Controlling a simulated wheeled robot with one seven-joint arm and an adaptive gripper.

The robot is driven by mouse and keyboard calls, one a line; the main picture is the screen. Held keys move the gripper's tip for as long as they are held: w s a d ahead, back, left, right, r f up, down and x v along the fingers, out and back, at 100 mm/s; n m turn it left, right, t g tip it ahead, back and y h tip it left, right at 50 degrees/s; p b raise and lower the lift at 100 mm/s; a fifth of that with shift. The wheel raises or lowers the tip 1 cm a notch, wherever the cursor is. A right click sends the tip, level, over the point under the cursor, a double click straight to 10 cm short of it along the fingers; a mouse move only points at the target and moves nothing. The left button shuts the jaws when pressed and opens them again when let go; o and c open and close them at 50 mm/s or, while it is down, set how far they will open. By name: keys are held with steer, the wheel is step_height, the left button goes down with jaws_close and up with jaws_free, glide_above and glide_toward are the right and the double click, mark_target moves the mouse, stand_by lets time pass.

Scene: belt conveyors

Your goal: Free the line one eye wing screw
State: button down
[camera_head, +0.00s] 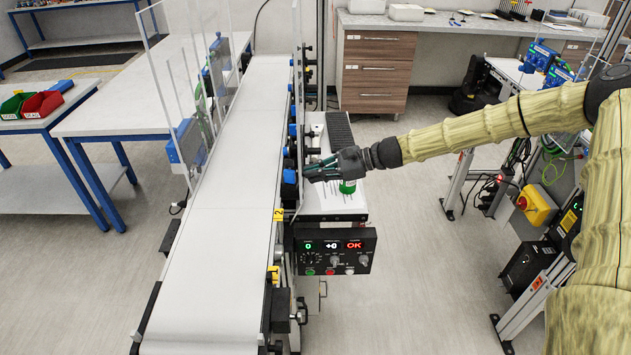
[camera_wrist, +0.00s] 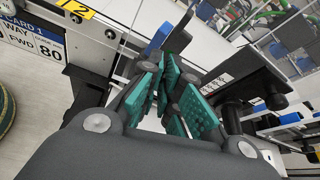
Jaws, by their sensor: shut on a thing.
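My gripper (camera_head: 312,170) reaches in from the right to the right side rail of the near conveyor. Its fingers with teal pads (camera_wrist: 178,82) are closed on a small dark part between them, at the place of the wing screw; the pads hide most of it and its shape is unclear. A blue sensor block (camera_head: 290,176) sits on the rail just left of the fingertips; a blue part also shows beyond the fingers in the wrist view (camera_wrist: 160,37). I cannot tell whether the screw is turned or loose.
The white belt (camera_head: 225,180) is empty. A control panel (camera_head: 333,250) with lit displays hangs below the gripper. A green round object (camera_head: 347,187) stands close under the gripper on the white side shelf (camera_head: 335,207). A dark bracket (camera_wrist: 246,75) is close right of the fingers.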

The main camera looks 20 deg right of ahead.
steer(key=n+t+b, duration=0.2)
steer(key=n+b, duration=0.2)
steer(key=b, duration=0.9)
steer(key=f+n+t+y+b, duration=0.1)
steer(key=n+b, duration=0.3)
steer(key=b, duration=1)
steer(key=n+t+b, duration=0.3)
steer(key=n+b, duration=0.1)
steer(key=b, duration=1)
steer(key=shift+s+f+y, duration=0.2)
steer(key=shift+s+y, duration=0.05)
steer(key=shift+y, duration=0.05)
steer(key=shift+n+b, duration=0.5)
steer(key=shift+b, duration=0.6)
steer(key=shift+r+n+t+y+b, duration=0.25)
steer(key=shift+n+t+y+b, duration=0.05)
steer(key=shift+b, duration=0.3)
steer(key=c, duration=1.6)
jaws_free()
steer(key=shift+c, duration=0.2)
